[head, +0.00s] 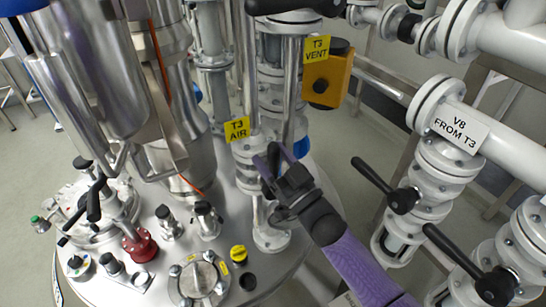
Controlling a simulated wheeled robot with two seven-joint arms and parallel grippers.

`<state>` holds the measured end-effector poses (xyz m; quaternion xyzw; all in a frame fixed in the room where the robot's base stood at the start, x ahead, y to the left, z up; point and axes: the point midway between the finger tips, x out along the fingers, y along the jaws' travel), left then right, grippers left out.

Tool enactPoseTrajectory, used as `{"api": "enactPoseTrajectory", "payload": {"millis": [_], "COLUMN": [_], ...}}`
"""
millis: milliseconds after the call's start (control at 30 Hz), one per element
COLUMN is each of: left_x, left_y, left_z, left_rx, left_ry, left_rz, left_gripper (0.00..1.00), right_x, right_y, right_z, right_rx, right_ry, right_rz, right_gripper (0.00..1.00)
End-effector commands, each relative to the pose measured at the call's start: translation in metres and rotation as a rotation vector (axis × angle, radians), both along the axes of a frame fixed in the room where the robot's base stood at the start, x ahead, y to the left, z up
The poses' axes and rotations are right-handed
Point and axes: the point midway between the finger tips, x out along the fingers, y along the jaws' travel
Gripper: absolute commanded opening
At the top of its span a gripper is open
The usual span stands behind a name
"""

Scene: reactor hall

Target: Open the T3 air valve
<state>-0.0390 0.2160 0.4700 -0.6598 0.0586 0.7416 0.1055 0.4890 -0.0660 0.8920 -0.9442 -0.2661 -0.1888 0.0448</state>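The yellow T3 AIR label (237,129) hangs in the middle of the head view. Just below and right of it is the white flanged T3 air valve (246,150) on a vertical pipe above the reactor lid. My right gripper (273,160) reaches in from the lower right on a purple arm, at the valve's right side. A dark piece (273,157), apparently the valve's handle, shows between its two fingers. The gripper hides much of this area, and I cannot tell whether the fingers press on the handle. My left gripper is not in view.
The yellow T3 VENT label (316,48) and an orange box (328,80) are above right. Steel vessels (95,85) crowd the left. Fittings and a yellow cap (239,254) cover the lid.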

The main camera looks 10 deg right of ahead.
Motion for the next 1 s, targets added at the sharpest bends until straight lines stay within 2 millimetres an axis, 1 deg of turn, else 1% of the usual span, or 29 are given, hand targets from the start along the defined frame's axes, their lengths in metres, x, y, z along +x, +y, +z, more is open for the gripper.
{"api": "enactPoseTrajectory", "payload": {"millis": [167,267,367,533,600,700,800,1000], "left_x": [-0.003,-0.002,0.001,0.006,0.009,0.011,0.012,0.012], "left_y": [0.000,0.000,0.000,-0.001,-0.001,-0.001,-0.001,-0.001], "left_z": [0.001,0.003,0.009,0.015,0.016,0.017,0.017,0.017], "left_rx": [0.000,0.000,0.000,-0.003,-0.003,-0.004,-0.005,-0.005], "left_ry": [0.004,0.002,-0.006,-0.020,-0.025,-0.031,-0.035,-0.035], "left_rz": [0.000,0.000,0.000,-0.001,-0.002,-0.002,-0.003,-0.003], "left_gripper": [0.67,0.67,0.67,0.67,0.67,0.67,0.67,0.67], "right_x": [0.000,-0.006,-0.022,-0.053,-0.063,-0.073,-0.078,-0.078], "right_y": [-0.001,-0.005,-0.014,-0.033,-0.039,-0.045,-0.048,-0.048], "right_z": [0.000,-0.003,-0.009,-0.025,-0.030,-0.035,-0.038,-0.038], "right_rx": [0.000,0.000,-0.001,-0.001,0.000,-0.001,-0.001,0.000], "right_ry": [0.001,0.003,0.004,0.004,0.003,0.002,0.001,0.000], "right_rz": [-0.001,-0.002,-0.002,-0.001,-0.001,0.000,0.000,0.000], "right_gripper": [0.68,0.68,0.68,0.68,0.68,0.68,0.68,0.68]}}
